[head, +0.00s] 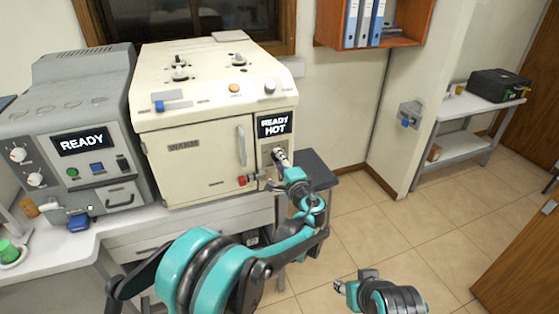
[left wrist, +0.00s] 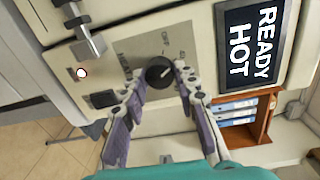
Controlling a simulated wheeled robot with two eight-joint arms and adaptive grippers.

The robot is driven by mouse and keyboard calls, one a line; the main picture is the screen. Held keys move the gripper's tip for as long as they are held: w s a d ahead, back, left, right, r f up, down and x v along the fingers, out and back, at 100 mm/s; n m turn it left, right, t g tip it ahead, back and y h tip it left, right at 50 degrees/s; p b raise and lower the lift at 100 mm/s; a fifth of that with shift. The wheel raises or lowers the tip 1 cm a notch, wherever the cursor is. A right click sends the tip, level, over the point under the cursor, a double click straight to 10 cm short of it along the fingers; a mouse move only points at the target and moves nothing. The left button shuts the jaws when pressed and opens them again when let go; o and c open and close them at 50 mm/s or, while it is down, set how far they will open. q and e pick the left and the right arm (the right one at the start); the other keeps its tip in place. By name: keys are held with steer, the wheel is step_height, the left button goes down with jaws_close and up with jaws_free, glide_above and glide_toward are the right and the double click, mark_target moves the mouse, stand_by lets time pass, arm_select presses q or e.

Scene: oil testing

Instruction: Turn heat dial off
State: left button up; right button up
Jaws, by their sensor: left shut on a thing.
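The heat dial (left wrist: 160,71) is a round black knob with a light pointer mark, on a metal plate beside the display. In the left wrist view my left gripper (left wrist: 160,78) has its two fingers on either side of the dial, shut on it. In the head view the left gripper (head: 279,156) is at the right front of the cream oven (head: 205,165), below its display (head: 272,125) reading "READY HOT", and hides the dial. My right gripper (head: 341,287) is low in the head view, away from the machines; its finger opening is unclear.
A grey machine (head: 82,105) with a "READY" display stands left of the oven. The oven door has a vertical handle (head: 242,145), and a red-tipped part (head: 242,181) sticks out near the left gripper. Open tiled floor (head: 400,235) lies to the right.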

arm_select(q)
steer(key=n, duration=0.6)
steer(key=shift+n, duration=0.3)
stand_by(0.4)
steer(key=o, duration=1.1)
steer(key=shift+o, duration=0.2)
steer(key=v, duration=1.2)
steer(key=shift+a+f, duration=0.15)
steer(key=shift+a, duration=0.05)
steer(key=shift+s, duration=0.1)
